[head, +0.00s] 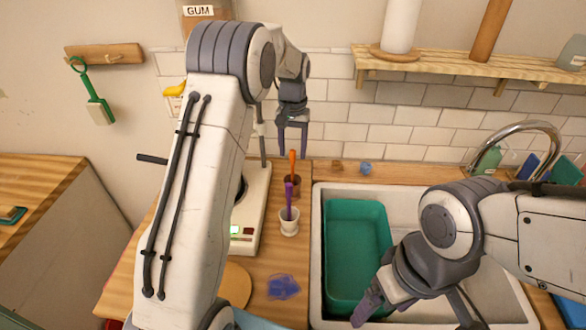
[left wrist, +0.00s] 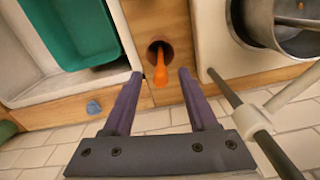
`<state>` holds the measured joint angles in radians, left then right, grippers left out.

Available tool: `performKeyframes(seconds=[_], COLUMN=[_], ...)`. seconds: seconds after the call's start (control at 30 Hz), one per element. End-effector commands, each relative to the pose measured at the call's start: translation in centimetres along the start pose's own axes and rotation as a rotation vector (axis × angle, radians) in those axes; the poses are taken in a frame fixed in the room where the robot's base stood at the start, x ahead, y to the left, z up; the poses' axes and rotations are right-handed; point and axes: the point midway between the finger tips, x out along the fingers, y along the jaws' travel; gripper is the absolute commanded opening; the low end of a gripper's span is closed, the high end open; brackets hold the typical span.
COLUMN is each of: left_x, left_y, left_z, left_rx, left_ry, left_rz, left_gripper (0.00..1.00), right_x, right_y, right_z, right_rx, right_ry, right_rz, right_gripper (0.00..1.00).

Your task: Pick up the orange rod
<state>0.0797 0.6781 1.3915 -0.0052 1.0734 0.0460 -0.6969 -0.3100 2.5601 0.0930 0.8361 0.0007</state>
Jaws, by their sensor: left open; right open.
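The orange rod (head: 292,161) stands upright in a brown cup (head: 291,186) on the wooden counter, between the white scale and the sink. In the left wrist view the rod (left wrist: 160,72) leans out of the cup (left wrist: 152,48) and lies between my open fingers as seen from there. My left gripper (head: 292,142) is open and empty, just above the rod's top, with fingers pointing down; it also shows in the left wrist view (left wrist: 160,95). My right gripper (head: 385,310) is open and empty over the front of the sink.
A purple rod (head: 288,200) stands in a white cup (head: 289,226) in front of the brown cup. A white scale-like machine (head: 255,200) is to the left. A teal basin (head: 357,210) sits in the sink (head: 318,260). Blue pigment (head: 283,287) lies on the counter.

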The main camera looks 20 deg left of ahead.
Motion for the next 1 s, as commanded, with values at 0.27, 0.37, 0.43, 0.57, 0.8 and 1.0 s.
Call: performKeyframes(seconds=[0.27,0.37,0.43,0.57,0.8,1.0], left_x=[2.6,4.3,5.1,5.7,5.7,5.7], left_y=[-0.1,-0.1,-0.1,-0.1,-0.1,-0.1], left_z=[-0.1,-0.1,-0.2,-0.2,-0.2,-0.2], left_rx=[0.001,0.001,0.001,0.001,0.001,0.001], left_ry=[-0.005,-0.004,-0.002,0.002,0.002,0.002], left_rz=[0.0,0.0,0.0,0.0,0.0,0.0], left_gripper=[0.58,0.58,0.58,0.58,0.32,0.0], right_x=[-1.8,-2.2,-2.4,-2.4,-2.3,-2.3], right_y=[-0.1,-0.2,-0.2,-0.2,-0.2,-0.2], right_z=[-0.1,-0.1,-0.1,-0.1,-0.1,-0.1], right_rx=[0.001,0.001,0.001,0.001,0.001,0.001], right_ry=[0.0,0.0,0.0,0.0,0.0,0.0], right_rz=[0.0,0.0,0.0,0.0,0.0,0.0], right_gripper=[0.85,0.85,0.85,0.85,0.85,0.85])
